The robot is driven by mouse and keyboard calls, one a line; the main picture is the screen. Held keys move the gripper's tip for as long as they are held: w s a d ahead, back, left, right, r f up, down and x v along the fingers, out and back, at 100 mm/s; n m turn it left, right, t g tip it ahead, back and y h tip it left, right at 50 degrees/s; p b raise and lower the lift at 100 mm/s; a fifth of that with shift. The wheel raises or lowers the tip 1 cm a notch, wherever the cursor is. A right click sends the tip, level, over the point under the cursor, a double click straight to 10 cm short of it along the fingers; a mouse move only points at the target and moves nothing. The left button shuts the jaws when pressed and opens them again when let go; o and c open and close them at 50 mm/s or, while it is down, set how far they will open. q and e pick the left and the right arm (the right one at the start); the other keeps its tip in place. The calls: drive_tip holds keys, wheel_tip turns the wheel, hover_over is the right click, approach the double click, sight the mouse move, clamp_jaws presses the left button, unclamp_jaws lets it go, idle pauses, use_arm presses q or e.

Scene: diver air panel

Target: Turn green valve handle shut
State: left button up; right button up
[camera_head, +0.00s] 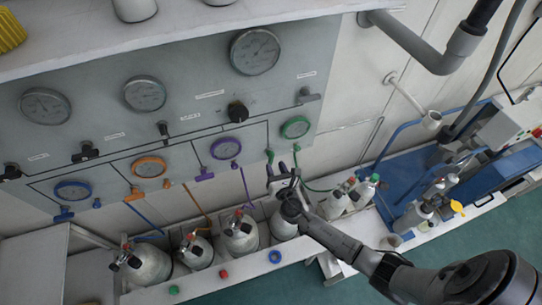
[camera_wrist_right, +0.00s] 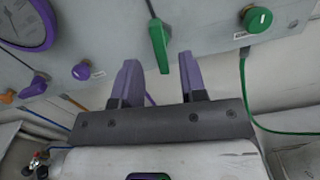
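The green valve handle (camera_wrist_right: 160,45) hangs down from the grey panel in the right wrist view. It is a narrow lever, nearly upright, with its lower end between my finger tips in that picture. In the head view the green handle (camera_head: 270,156) shows below the green-rimmed gauge (camera_head: 295,127). My right gripper (camera_wrist_right: 158,62) is open, with clear gaps on both sides of the handle and no visible contact. In the head view the right gripper (camera_head: 283,172) is just below the panel's lower right edge. My left gripper is not in view.
A round green knob (camera_wrist_right: 257,20) sits right of the handle, and a purple knob (camera_wrist_right: 81,71) sits left. A purple-rimmed gauge (camera_head: 225,148) is on the panel (camera_head: 200,110). Several grey cylinders stand below, including one (camera_head: 241,233) left of my arm. A blue cart (camera_head: 400,190) stands right.

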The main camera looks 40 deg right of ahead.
sight(272, 160)
drive_tip(key=shift+x, duration=2.55)
clamp_jaws()
